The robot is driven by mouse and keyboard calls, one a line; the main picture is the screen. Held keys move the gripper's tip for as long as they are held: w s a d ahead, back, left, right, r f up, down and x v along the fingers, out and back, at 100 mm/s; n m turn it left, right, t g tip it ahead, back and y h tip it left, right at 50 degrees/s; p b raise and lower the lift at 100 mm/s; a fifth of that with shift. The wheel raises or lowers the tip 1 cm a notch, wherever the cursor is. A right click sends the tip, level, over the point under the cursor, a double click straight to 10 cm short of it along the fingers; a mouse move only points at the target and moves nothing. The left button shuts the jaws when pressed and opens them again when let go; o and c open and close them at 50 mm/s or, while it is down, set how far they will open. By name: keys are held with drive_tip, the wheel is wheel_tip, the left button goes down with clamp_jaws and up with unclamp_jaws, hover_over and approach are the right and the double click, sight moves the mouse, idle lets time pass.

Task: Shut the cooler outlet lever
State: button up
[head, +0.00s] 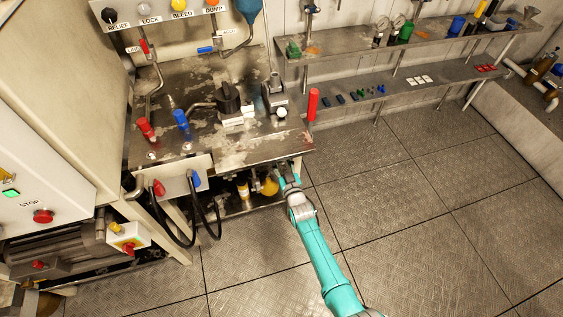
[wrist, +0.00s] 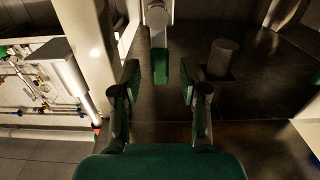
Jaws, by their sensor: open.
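A lever with a green grip (wrist: 160,68) on a grey metal arm shows at the top middle of the wrist view. I take it for the cooler outlet lever; no label is readable. My gripper (wrist: 159,82) is open, with one dark finger on each side of the green grip's line. The grip appears just beyond or level with the fingertips, and I see no contact. In the head view my gripper (head: 285,172) is at the right front edge of the steel bench, partly under it, and the lever is not distinguishable there.
The steel bench (head: 245,155) overhangs the gripper area. Yellow parts (head: 270,186) sit on the shelf beneath it, close to my gripper's left. Black hoses (head: 207,215) hang farther left. A grey cylinder (wrist: 221,58) stands right of the fingers. The floor (head: 420,220) to the right is clear.

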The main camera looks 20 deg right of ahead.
clamp_jaws()
